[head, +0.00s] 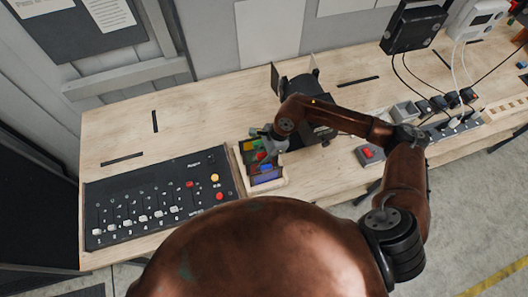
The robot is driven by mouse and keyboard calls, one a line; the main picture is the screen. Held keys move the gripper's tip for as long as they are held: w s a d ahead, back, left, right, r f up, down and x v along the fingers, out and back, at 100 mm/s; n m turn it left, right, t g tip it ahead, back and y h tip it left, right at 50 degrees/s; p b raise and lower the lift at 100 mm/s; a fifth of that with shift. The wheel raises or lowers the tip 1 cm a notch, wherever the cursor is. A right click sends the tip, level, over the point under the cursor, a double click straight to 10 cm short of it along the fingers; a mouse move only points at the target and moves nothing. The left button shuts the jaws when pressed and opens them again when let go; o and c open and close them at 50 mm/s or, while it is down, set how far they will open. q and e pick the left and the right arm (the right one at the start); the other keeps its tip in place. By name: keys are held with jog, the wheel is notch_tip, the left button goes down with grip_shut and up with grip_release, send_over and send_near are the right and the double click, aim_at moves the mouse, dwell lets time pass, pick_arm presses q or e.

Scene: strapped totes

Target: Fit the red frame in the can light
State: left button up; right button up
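The can light (299,88) is a black lamp lying on the wooden bench, with thin flaps standing up at its far end. My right arm crosses in front of it and hides part of it. A small wooden tray (268,188) left of and nearer than the can light holds coloured frames. The red frame (262,156) shows as a small red patch among green, yellow, blue and purple ones. My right gripper (268,142) points down over the tray's far part, close to the frames. Its fingers are too small to tell whether they hold anything. My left gripper is out of view.
A black control panel with sliders (155,198) lies left of the tray. A red button box (370,153), grey sockets and plugs (438,104) with cables are on the right. The bench (190,115) is clear behind the panel.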

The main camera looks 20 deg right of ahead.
jog(key=shift+x, duration=1.15)
jog(key=shift+c, duration=0.4)
grip_shut()
jog(key=shift+c, duration=2)
grip_release()
grip_shut()
jog(key=shift+r, duration=0.15)
